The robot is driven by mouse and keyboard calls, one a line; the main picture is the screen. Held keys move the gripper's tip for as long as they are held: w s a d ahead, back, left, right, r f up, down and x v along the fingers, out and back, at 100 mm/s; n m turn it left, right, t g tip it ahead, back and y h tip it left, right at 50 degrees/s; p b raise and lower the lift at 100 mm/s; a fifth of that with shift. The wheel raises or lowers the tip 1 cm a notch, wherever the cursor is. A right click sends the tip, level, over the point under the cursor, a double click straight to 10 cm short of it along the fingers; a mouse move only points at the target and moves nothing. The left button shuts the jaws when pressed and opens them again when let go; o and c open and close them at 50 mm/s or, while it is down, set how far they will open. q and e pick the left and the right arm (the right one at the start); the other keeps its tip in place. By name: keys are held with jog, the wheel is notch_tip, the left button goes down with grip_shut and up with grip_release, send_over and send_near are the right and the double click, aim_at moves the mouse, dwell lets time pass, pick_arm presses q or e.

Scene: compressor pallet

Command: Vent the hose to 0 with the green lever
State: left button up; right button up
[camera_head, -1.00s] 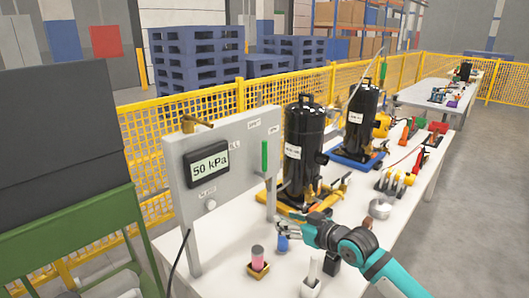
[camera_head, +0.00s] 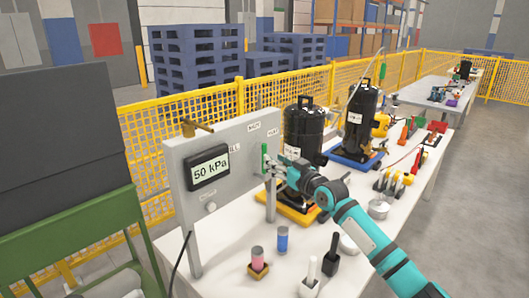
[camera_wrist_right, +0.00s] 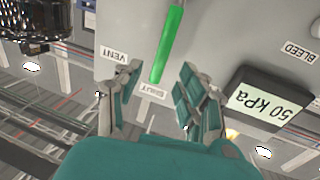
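The green lever (camera_head: 264,158) hangs upright on the grey panel (camera_head: 235,150), right of a display (camera_head: 208,167) that reads 50 kPa. In the right wrist view the lever (camera_wrist_right: 168,45) points at the SHUT label (camera_wrist_right: 152,90), with the VENT label (camera_wrist_right: 115,52) to its left. My right gripper (camera_head: 270,167) is at the lever's lower part in the head view. In the wrist view its fingers (camera_wrist_right: 160,95) are apart, one on each side of the lever's end, with nothing held. I cannot tell whether either finger touches it. My left gripper is not in view.
Two black compressors (camera_head: 303,130) stand right behind my right gripper. A pink cylinder (camera_head: 257,257), a blue cylinder (camera_head: 282,239) and small holders stand on the white table below. A brass fitting (camera_head: 195,127) sits on the panel's top edge.

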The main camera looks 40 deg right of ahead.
send_over(263, 176)
jog(key=shift+w+d, duration=0.15)
jog(key=shift+d, duration=0.25)
jog(key=shift+c, duration=0.5)
grip_shut()
jog(key=shift+w+f, duration=0.2)
jog(key=shift+f, duration=0.05)
